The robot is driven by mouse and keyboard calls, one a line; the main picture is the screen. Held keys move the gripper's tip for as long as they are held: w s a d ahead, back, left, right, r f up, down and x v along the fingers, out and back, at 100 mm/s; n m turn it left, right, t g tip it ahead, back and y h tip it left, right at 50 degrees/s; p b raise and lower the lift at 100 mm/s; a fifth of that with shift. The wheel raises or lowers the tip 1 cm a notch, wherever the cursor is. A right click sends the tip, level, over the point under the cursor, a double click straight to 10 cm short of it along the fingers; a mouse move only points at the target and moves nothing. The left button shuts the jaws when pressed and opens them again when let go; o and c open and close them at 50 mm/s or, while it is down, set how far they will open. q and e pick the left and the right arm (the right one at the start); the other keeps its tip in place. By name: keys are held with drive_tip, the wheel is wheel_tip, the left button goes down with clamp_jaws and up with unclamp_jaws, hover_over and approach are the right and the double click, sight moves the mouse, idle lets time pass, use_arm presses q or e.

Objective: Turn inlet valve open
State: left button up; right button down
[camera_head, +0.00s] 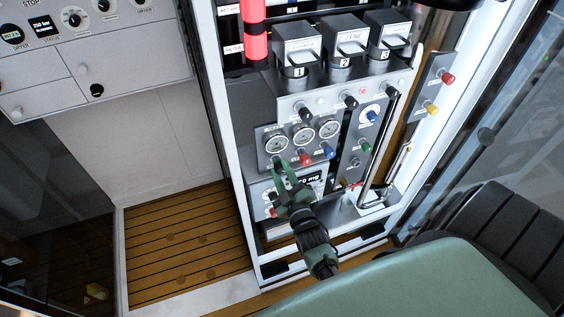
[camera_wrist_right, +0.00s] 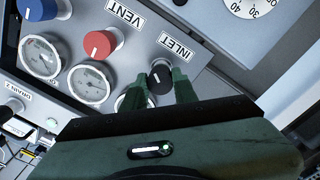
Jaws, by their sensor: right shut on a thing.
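The inlet valve is a black knob (camera_wrist_right: 160,78) beside the INLET label (camera_wrist_right: 175,45) in the right wrist view. My right gripper (camera_head: 277,164) reaches up to the left end of the gauge panel (camera_head: 262,140) in the head view. Its two green fingers are shut on the knob, one on each side, as the wrist view shows. A small pale mark shows on the knob's face. In the head view the fingers mostly hide the knob. My left gripper is not in view.
A red VENT knob (camera_wrist_right: 100,43) sits beside the inlet knob, with a blue knob (camera_head: 329,150) farther right in the head view. Round gauges (camera_head: 302,135) are just above. A digital readout (camera_head: 307,181) lies below.

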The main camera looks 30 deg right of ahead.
drive_tip(key=shift+f+n, duration=0.1)
drive_tip(key=shift+n, duration=0.5)
drive_tip(key=c, duration=1.1)
unclamp_jaws()
